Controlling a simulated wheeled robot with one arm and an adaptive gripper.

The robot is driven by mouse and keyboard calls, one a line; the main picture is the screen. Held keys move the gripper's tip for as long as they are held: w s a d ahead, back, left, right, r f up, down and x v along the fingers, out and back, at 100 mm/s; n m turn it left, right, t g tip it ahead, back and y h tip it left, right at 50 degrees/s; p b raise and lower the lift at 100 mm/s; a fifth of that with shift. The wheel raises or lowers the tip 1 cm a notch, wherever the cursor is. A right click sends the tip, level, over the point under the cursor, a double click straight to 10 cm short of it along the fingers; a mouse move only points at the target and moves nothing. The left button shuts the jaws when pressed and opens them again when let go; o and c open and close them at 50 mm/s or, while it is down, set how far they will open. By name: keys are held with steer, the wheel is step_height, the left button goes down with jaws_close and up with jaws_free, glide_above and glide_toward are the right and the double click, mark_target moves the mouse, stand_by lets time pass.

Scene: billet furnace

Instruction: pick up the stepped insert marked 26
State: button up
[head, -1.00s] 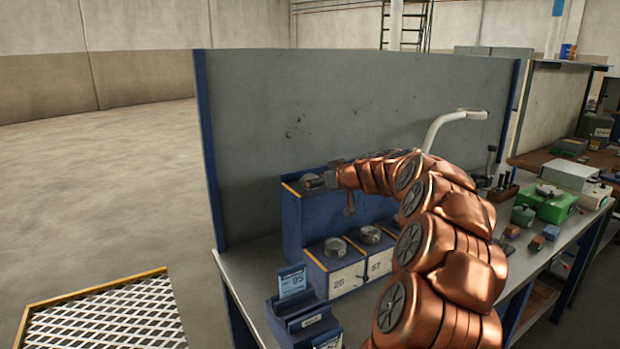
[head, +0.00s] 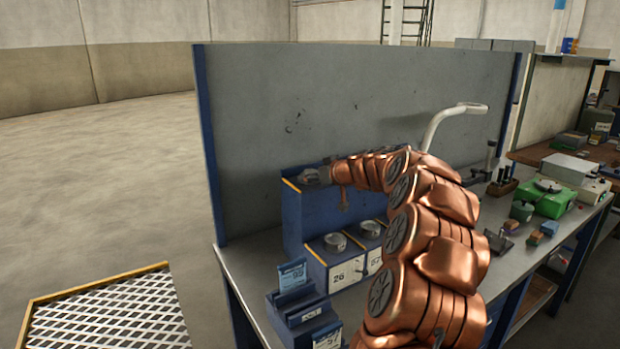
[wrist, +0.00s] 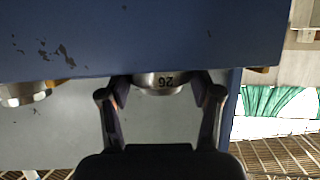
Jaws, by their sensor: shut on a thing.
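The stepped insert marked 26 (wrist: 163,82) is a short grey metal cylinder; its number reads upside down in the wrist view. My gripper (wrist: 162,90) is shut on it, one finger on each side. In the head view my gripper (head: 313,176) is at the left end of the upper step of the blue stand (head: 305,222), and the held insert is hard to make out there. I cannot tell whether the insert is clear of the step. A second metal insert (wrist: 24,93) shows at the left of the wrist view.
The lower step carries a white label 26 (head: 338,278) below a round metal piece (head: 335,243); a similar one stands to its right. A blue card holder (head: 302,310) is in front. A grey panel (head: 300,120) rises behind. A lamp arm (head: 440,125) stands to the right.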

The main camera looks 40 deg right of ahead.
jaws_close()
steer(key=shift+r, duration=0.1)
steer(key=shift+s+r+b, duration=0.1)
steer(key=shift+r+b, duration=0.65)
steer(key=shift+r, duration=1)
steer(key=shift+s+a+b, duration=0.25)
steer(key=shift+s, duration=0.3)
steer(key=shift+s+a+b, duration=0.2)
steer(key=shift+s, duration=0.3)
steer(key=s+a+r+b, duration=0.1)
steer(key=s+a+b, duration=0.3)
steer(key=s, duration=0.8)
steer(key=shift+s+a+r, duration=0.2)
steer(key=shift+s+a, duration=0.1)
steer(key=shift+a, duration=0.25)
